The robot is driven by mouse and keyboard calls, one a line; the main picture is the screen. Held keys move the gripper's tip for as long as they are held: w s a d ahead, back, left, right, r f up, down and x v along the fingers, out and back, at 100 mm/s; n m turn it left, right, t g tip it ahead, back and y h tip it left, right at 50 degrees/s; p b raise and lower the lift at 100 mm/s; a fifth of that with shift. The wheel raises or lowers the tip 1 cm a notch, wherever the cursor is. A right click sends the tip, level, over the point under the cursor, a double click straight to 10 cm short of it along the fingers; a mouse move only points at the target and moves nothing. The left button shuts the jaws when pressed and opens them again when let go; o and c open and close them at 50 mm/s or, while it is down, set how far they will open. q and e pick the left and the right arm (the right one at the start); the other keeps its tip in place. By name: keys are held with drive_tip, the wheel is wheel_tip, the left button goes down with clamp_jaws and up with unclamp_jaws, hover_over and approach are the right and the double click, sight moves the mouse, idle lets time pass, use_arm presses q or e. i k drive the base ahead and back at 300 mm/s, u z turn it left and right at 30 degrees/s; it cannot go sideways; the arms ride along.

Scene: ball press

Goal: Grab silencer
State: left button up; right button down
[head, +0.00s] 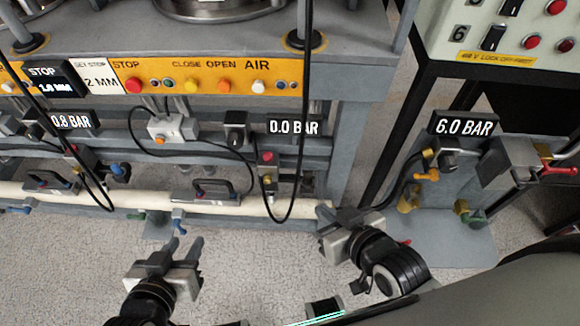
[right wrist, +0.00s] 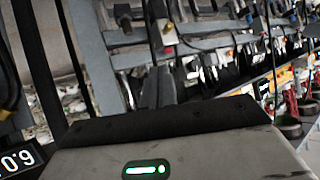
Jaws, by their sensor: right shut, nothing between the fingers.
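I cannot tell for certain which part is the silencer. Small brass-coloured fittings (head: 408,200) sit low on the grey unit under the 6.0 BAR display (head: 465,124) at the right of the head view. My right gripper (head: 324,212) is shut and empty at the right end of the long pale pipe (head: 240,205), left of those fittings; I cannot tell if it touches the pipe. In the right wrist view its dark fingers (right wrist: 158,88) are together. My left gripper (head: 183,244) is open and empty over the floor, in front of the pipe.
The press frame has a yellow panel (head: 200,82) with buttons, and black hoses (head: 290,185) hang before it. Valves and handles line the lower rail. A control box (head: 510,35) stands at upper right. Speckled floor (head: 80,270) is clear at lower left.

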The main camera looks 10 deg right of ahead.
sight(307, 176)
drive_tip(key=i, duration=0.35)
drive_tip(key=k, duration=0.55)
drive_tip(key=z, duration=0.5)
drive_tip(key=i, duration=0.55)
drive_tip(key=z, duration=0.05)
